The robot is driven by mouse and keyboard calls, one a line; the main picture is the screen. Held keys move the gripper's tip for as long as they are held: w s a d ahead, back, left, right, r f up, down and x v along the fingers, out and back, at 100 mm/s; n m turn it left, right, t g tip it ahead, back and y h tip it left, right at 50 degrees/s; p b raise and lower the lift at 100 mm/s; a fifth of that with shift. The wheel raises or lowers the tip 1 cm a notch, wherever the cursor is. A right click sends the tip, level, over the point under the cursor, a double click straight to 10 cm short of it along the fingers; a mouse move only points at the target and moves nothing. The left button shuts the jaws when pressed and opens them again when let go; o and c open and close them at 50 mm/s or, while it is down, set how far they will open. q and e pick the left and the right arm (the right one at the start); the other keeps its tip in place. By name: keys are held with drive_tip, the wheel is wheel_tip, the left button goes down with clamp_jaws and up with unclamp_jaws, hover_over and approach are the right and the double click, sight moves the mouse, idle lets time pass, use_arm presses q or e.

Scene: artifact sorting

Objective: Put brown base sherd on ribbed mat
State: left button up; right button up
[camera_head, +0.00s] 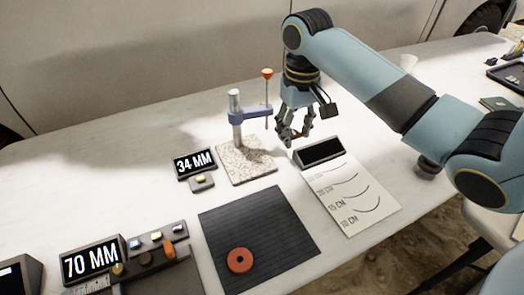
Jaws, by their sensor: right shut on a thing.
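The dark ribbed mat (262,222) lies flat at the front middle of the table. A round red-orange disc with a dark centre (240,260) lies on its front left part. My right gripper (294,134) is shut on a small reddish-brown piece, mostly hidden by the fingers; I cannot tell for sure that it is the brown base sherd. The gripper points down behind the white curve chart and right of the stone stand, away from the mat. My left gripper is not in view.
A speckled stand (236,168) with a post and blue arm is behind the mat. A 34 MM display (194,162), a 70 MM display (91,262) and a white curve chart (352,200) with a dark-screened box (319,151) surround it. The table's left back is clear.

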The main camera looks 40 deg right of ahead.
drive_tip(key=s+a+f+p, duration=0.1)
drive_tip(key=s+a+p, duration=0.35)
drive_tip(key=s, duration=0.55)
drive_tip(key=s+a+f+p, duration=0.1)
drive_tip(key=s+a+p, duration=0.4)
drive_tip(key=s, duration=0.4)
drive_tip(key=b, duration=0.2)
hover_over(270, 231)
wheel_tip(270, 231, down, 6)
drive_tip(key=shift+f, duration=2.2)
drive_tip(key=o, duration=0.9)
drive_tip(key=shift+f, duration=0.1)
drive_tip(key=shift+c, duration=0.2)
wheel_tip(270, 231, up, 12)
drive_tip(key=p, duration=0.1)
